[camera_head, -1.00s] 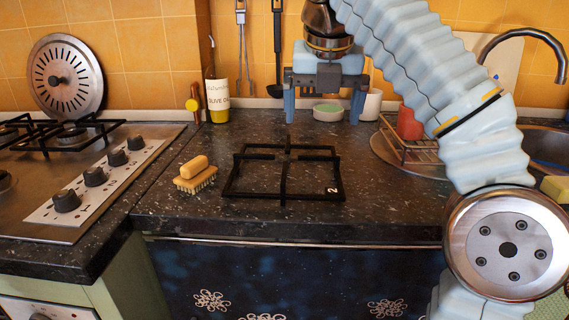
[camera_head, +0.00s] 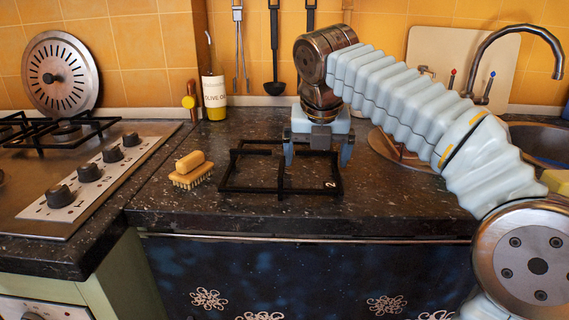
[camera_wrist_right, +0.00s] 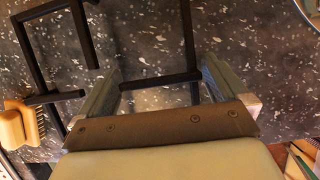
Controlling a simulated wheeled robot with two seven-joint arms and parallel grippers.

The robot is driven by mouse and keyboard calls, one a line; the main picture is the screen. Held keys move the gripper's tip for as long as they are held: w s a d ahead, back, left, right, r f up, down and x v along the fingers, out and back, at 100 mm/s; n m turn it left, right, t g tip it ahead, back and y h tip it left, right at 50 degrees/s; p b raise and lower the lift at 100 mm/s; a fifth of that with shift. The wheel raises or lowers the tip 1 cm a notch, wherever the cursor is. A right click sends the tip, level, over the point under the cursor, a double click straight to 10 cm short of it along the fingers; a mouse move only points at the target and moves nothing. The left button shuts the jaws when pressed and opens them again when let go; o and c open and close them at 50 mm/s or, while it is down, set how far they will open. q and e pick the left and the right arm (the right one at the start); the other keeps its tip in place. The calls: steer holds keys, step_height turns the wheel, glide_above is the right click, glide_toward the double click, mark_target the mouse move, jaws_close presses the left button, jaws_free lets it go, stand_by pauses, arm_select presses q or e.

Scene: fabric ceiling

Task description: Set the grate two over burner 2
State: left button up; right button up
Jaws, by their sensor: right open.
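The black grate (camera_head: 281,188), marked with a white 2 at its front right corner, lies flat on the dark speckled counter. My right gripper (camera_head: 318,158) is open, pointing down at the grate's back right part. In the right wrist view a grate bar (camera_wrist_right: 160,80) crosses between the two fingers; I cannot tell whether they touch it. The hob (camera_head: 50,200) is at the left, with another black grate (camera_head: 42,140) at its back. A burner shows only partly at the left picture edge. My left gripper is not in view.
A wooden brush (camera_head: 192,170) lies just left of the grate. An oil bottle (camera_head: 214,90) and a round metal lid (camera_head: 62,75) stand at the back. Hob knobs (camera_head: 89,172) line the hob's right side. The sink (camera_head: 540,140) is at the right. The counter before the grate is clear.

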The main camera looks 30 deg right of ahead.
steer(key=shift+c, duration=0.5)
steer(key=c, duration=1.2)
steer(key=shift+r, duration=0.2)
